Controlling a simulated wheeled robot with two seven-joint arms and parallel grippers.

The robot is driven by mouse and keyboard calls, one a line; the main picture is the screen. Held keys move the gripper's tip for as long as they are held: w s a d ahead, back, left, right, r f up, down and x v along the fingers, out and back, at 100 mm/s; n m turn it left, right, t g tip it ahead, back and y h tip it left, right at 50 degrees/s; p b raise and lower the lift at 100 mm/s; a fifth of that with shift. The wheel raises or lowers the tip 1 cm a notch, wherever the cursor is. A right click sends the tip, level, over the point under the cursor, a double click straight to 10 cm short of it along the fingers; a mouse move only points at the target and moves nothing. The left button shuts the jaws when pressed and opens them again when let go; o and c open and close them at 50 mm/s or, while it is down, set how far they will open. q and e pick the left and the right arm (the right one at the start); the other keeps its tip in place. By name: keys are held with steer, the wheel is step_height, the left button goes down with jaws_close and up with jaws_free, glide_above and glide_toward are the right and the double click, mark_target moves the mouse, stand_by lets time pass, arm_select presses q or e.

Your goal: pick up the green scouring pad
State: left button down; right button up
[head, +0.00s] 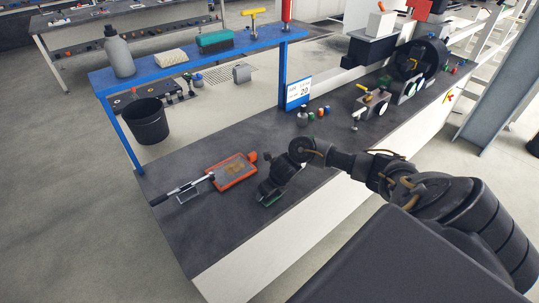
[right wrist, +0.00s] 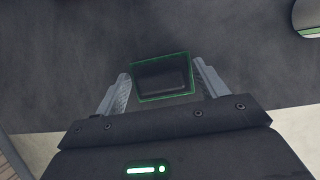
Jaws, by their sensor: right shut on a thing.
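The green scouring pad (right wrist: 162,97) shows in the right wrist view as a dark block with a thin green border, between the two fingers. In the head view a bit of its green (head: 270,201) shows under my right gripper (head: 268,195), low at the dark bench top. My right gripper, also in the wrist view (right wrist: 163,88), is shut on the pad. Whether the pad touches the bench is hard to tell. My left gripper is out of view.
An orange tray (head: 250,172) lies left of the gripper, with a long-handled tool (head: 186,189) beside it. The blue shelf (head: 140,72) holds a grey bottle (head: 119,54), a pale sponge (head: 170,58) and a teal box (head: 215,42). Small parts stand farther right.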

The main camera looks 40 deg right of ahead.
steer(key=shift+r, duration=0.55)
steer(key=s+a+r+p, duration=0.7)
steer(key=s+a+r, duration=0.2)
steer(key=s+r, duration=0.1)
steer(key=shift+a+r, duration=0.35)
steer(key=shift+r, duration=0.45)
steer(key=shift+s, duration=0.1)
